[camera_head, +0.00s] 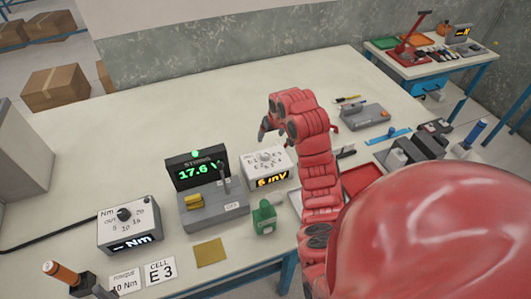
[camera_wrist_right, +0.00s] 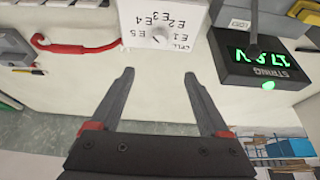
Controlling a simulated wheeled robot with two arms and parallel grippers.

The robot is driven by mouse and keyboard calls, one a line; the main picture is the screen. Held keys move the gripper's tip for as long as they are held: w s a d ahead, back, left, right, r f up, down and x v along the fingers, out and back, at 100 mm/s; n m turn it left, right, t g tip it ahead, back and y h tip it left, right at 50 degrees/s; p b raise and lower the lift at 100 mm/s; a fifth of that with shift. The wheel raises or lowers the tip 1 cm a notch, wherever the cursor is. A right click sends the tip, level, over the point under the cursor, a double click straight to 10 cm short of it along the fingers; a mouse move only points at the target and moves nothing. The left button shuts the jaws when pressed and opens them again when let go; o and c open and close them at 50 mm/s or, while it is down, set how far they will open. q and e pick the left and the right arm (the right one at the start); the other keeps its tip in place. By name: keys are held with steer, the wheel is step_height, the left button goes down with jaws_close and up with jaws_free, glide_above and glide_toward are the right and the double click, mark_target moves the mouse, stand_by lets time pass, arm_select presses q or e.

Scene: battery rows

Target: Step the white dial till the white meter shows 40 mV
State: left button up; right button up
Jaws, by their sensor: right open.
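The white meter (camera_head: 279,168) is a white box with a sloped face and a dark window with yellow figures that seem to read 6 mV. Its white dial (camera_head: 265,157) sits among small marks on the face. In the right wrist view the dial (camera_wrist_right: 160,35) shows with labels CELL and E1 to E5 around it; the pointer setting is too small to tell. My right gripper (camera_head: 276,122) is open and empty behind the meter, above the table. In the right wrist view its fingertips (camera_wrist_right: 158,72) are apart, short of the dial and not touching it. My left gripper is not in view.
A white Nm box (camera_head: 128,225) is farther left. A green clip-like block (camera_head: 264,217) stands in front. The table behind is clear.

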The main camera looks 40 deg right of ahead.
steer(key=b, duration=0.4)
glide_toward(265, 153)
steer(key=p+x, duration=0.2)
steer(key=x, duration=0.5)
steer(key=shift+p+x, duration=0.5)
steer(key=shift+x, duration=0.6)
steer(key=shift+c, duration=0.2)
jaws_close()
